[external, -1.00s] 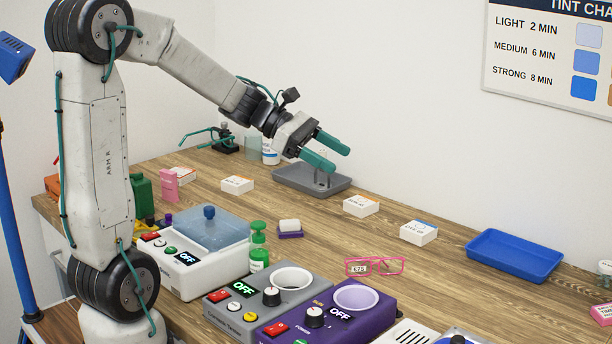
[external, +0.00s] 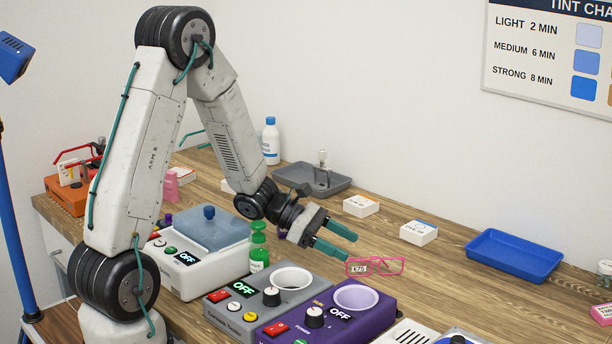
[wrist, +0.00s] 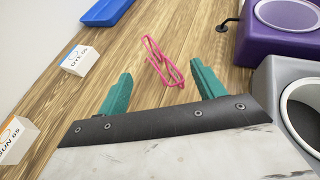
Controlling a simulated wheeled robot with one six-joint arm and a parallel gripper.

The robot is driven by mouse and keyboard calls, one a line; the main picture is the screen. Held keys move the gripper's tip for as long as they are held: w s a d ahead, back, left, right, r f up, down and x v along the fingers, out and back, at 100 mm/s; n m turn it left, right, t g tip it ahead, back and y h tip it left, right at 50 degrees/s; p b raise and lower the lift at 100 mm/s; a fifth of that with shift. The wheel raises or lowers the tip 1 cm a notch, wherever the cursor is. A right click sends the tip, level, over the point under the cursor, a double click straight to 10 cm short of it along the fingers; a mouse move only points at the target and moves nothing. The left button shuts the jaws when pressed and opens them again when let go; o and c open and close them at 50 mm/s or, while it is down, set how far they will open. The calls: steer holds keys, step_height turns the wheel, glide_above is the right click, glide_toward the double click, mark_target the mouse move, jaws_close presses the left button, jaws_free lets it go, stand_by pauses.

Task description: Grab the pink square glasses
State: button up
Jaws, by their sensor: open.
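The pink square glasses (external: 388,266) stand on the wooden table behind the purple machine, with a small white tag marked K75 on one lens. My gripper (external: 352,246) is open and empty, just left of and close to the glasses in the external view. In the wrist view the glasses (wrist: 162,62) lie ahead, between the lines of my two teal fingers (wrist: 160,85). I see no contact between fingers and glasses.
The purple machine (external: 377,316) and the grey machine (external: 224,318) stand in front of the glasses. A blue tray (external: 514,258), white boxes (external: 418,233) and a grey tray (external: 290,176) lie further back. The wood around the glasses is clear.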

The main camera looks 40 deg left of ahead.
mark_target(372, 255)
steer(key=x, duration=0.5)
steer(key=shift+w+d, duration=0.15)
steer(key=shift+w, duration=0.3)
jaws_close()
